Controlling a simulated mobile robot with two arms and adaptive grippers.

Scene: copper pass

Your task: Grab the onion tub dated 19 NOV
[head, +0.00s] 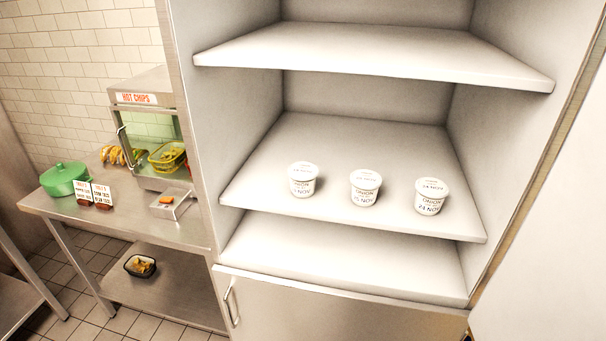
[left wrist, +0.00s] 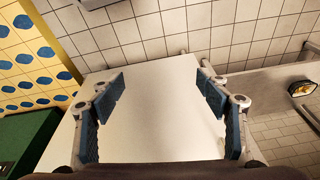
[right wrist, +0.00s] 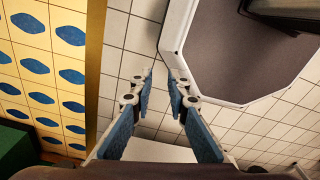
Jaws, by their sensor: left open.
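Three white lidded onion tubs stand in a row on the cabinet's middle shelf (head: 345,135) in the head view. They are the left tub (head: 302,180), the middle tub (head: 365,188) and the right tub (head: 431,196). Each has a dark printed NOV date. The left date is too small to read, the middle day looks like 15 or 19, and the right one looks like 24. My left gripper (left wrist: 160,78) is open and empty. My right gripper (right wrist: 162,75) is empty, with a narrow gap between its fingertips. Neither gripper shows in the head view, and no tub shows in the wrist views.
An upper shelf (head: 380,55) overhangs the tubs, and side walls enclose them. A steel counter (head: 140,222) at left bears a green pot (head: 65,179), a hot chips cabinet (head: 150,130) and small signs (head: 92,193). A black container (head: 140,266) sits on its lower shelf.

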